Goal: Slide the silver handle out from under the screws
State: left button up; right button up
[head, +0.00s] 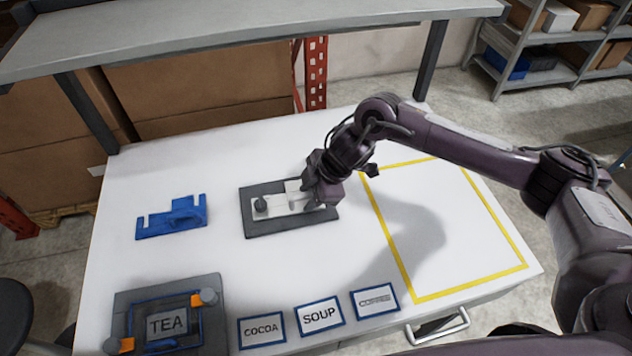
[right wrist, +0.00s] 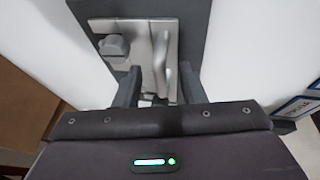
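The silver handle (head: 277,208) is a flat metal plate with a raised bar, lying on a dark grey base (head: 262,228) in the middle of the table. A dark grey knob-headed screw (head: 260,204) stands at its left end; in the right wrist view the screw (right wrist: 114,46) sits on the upper left of the silver plate (right wrist: 140,52). Any other screw is hidden. My right gripper (head: 308,196) is low over the right end of the handle. In the right wrist view its fingers (right wrist: 158,86) are apart, with the raised bar between them. My left gripper is out of view.
A blue bracket (head: 172,218) lies left of the base. A grey TEA fixture (head: 207,332) with orange clips stands at the front left. COCOA (head: 262,330), SOUP (head: 320,315) and COFFEE (head: 375,301) labels line the front edge. The yellow-outlined area (head: 415,300) is empty. A shelf (head: 230,35) overhangs the back.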

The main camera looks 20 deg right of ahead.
jog(key=shift+w+a+f, duration=0.1)
jog(key=shift+a+f, duration=0.15)
jog(key=shift+f, duration=0.3)
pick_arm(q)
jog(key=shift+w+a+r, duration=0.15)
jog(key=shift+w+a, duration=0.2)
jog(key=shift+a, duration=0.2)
pick_arm(e)
grip_shut()
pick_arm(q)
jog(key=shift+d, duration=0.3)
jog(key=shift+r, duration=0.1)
pick_arm(e)
jog(key=shift+r, duration=0.1)
pick_arm(q)
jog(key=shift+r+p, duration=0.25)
jog(key=shift+p, duration=0.1)
pick_arm(e)
jog(key=shift+r, duration=0.1)
